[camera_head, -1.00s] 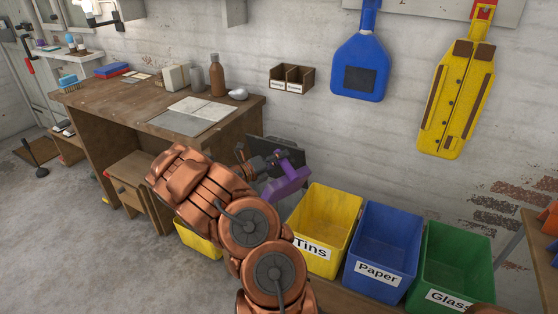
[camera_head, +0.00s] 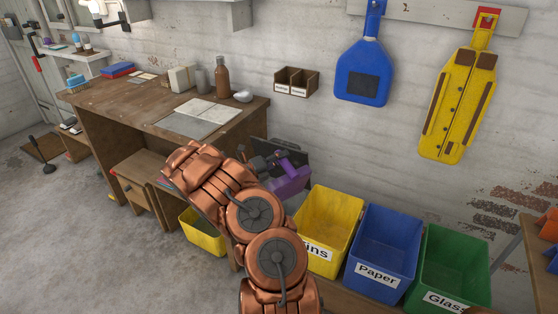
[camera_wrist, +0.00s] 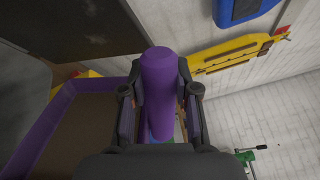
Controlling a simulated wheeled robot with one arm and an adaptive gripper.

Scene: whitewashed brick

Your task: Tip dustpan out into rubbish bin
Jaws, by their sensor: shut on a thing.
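My gripper (camera_head: 262,164) is shut on the handle of a purple dustpan (camera_head: 288,180), in the air by the right end of the workbench. In the wrist view the thick purple handle (camera_wrist: 160,75) stands between the two dark fingers. The pan (camera_wrist: 112,98) spreads to the left, with a brown inner face; I cannot tell whether loose dirt lies on it. A dark upright panel (camera_head: 296,150) shows right behind the gripper, perhaps the lid of the rubbish bin. The bin's body is hidden behind my arm and the dustpan.
Yellow Tins (camera_head: 330,215), blue Paper (camera_head: 385,235) and green Glass (camera_head: 450,250) boxes stand to the right. Another yellow box (camera_head: 200,235) is beside my arm. The workbench (camera_head: 130,105) is at left. Blue (camera_head: 362,70) and yellow (camera_head: 460,100) items hang on the wall.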

